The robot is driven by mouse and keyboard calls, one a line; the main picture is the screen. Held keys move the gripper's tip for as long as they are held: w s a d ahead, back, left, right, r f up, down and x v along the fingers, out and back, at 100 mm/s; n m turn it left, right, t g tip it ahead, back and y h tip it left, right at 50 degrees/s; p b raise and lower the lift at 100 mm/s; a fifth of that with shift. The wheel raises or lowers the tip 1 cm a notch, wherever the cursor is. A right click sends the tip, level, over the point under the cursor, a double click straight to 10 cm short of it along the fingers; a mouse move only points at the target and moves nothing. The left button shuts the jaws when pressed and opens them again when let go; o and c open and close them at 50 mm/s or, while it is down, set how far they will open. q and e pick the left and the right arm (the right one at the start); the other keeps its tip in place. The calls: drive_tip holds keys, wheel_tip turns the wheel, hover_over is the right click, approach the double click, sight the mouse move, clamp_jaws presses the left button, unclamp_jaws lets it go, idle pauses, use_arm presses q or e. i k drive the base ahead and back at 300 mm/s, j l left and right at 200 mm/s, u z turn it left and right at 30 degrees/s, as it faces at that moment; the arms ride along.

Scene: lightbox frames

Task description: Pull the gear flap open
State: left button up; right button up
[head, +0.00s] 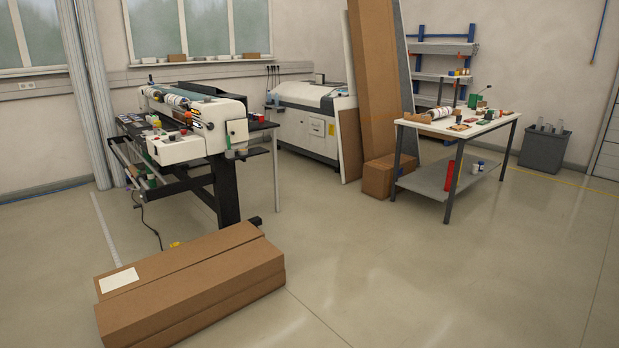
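A long roller machine (178,150) stands on black legs in the left middle of the head view. Its near end has a white housing (236,130) with a small dark round part and a green lever on it. A lower white box (176,149) with a red button on top sits in front of it. I cannot tell which panel is the gear flap, or whether it is open. Neither of my grippers is in view.
A long cardboard box (190,285) lies on the floor in front of the machine. A white-topped work table (490,126) with tools stands right, near tall leaning cardboard (375,75). Another white machine (308,115) stands behind. The centre and right floor is clear.

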sight(238, 130)
drive_tip(key=i, duration=3.3)
